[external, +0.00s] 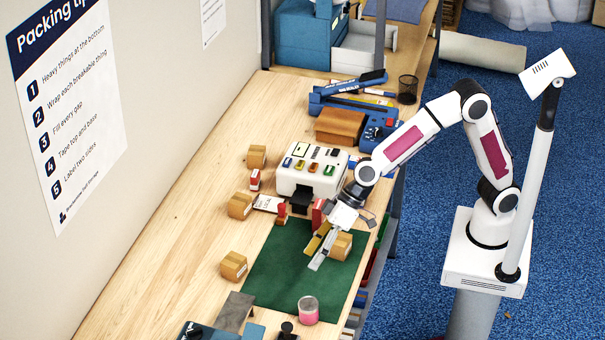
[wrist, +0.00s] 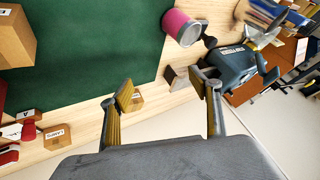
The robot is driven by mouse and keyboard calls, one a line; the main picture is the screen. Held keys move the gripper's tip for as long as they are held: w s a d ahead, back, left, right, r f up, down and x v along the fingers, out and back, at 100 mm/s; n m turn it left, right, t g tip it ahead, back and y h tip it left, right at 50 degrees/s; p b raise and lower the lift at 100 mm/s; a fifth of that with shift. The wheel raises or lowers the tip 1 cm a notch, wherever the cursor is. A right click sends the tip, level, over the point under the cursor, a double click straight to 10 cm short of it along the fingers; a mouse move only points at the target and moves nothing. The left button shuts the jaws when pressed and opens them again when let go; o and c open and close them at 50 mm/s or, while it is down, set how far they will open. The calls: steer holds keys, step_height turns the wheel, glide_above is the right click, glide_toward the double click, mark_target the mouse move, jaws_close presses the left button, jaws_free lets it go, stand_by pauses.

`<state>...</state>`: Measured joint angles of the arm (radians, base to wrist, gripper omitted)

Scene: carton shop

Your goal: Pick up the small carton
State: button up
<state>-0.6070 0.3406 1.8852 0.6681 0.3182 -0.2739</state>
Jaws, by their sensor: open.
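Several brown cartons are in view, and I cannot tell for sure which is the small one. One carton (external: 341,246) sits on the green mat, beside my gripper (external: 317,250) and partly behind its fingers. Others stand on the wood: one left of the mat (external: 233,267), one farther back (external: 240,206) and one at the far back (external: 257,157). In the wrist view my gripper (wrist: 167,92) is open, with nothing between its fingers. A carton (wrist: 137,98) shows just beyond one finger, a labelled carton (wrist: 57,137) lower left, and a large-looking carton (wrist: 16,40) upper left.
The green mat (external: 285,275) holds a pink tin (external: 308,310) near its front. A grey slab (external: 235,312) lies at the mat's left edge. A white machine (external: 310,172) and red items stand behind the mat. Bare wood is free at the left.

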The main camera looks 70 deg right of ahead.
mark_target(232, 259)
steer(key=w+a+f+t, duration=0.1)
steer(key=w+a, duration=0.3)
steer(key=w+a+f+m+t, duration=0.1)
steer(key=w+a+f+t, duration=0.1)
steer(key=w+a, duration=0.2)
steer(key=w+a+f+m+t, duration=0.1)
steer(key=w+a+f+t, duration=0.1)
steer(key=w+a, duration=0.2)
steer(key=shift+w+a+f+h, duration=0.25)
steer(key=shift+w+h, duration=0.15)
steer(key=shift+w, duration=0.2)
steer(key=w+d+t+h, duration=0.1)
steer(key=w+d+m+t+h, duration=0.1)
steer(key=w, duration=0.1)
steer(key=w+m+h, duration=0.1)
steer(key=shift+w+d+r+t, duration=0.1)
steer(key=shift+w+d+t, duration=0.3)
steer(key=w+d+r+m+h, duration=0.1)
steer(key=d+r+h, duration=0.1)
steer(key=d, duration=0.2)
steer(key=d+r+t+h, duration=0.1)
steer(key=d+r+h, duration=0.1)
steer(key=d+h, duration=0.1)
steer(key=shift+w+d+m, duration=0.35)
steer(key=shift+d+m, duration=0.05)
steer(key=shift+d, duration=0.25)
steer(key=shift+f, duration=0.1)
steer(key=shift+f, duration=2.8)
steer(key=shift+f, duration=0.1)
